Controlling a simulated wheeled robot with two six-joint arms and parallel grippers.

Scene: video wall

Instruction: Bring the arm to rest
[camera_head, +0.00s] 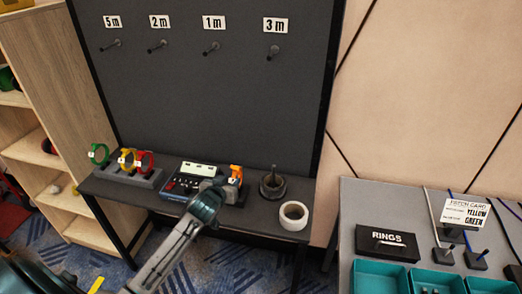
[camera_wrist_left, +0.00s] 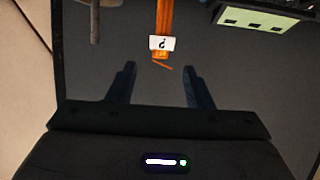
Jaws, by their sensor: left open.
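My left arm (camera_head: 172,254) reaches up from the bottom of the head view toward the narrow dark shelf. My left gripper (camera_head: 215,190) is at its end, over the shelf's front, just in front of an orange tagged item (camera_head: 236,173). In the left wrist view the two fingers of the left gripper (camera_wrist_left: 160,88) stand apart with nothing between them. The orange item (camera_wrist_left: 164,18) with its white tag (camera_wrist_left: 162,43) lies beyond the fingertips, apart from them. My right gripper is in neither view.
Green, yellow and red rings (camera_head: 145,160) stand in a holder on the shelf. A device with a display (camera_head: 199,170), a dark spool (camera_head: 272,187) and a white roll (camera_head: 294,214) sit there too. Labelled pegs (camera_head: 213,48) line the dark panel. A grey table (camera_head: 350,210) holds teal bins (camera_head: 381,277).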

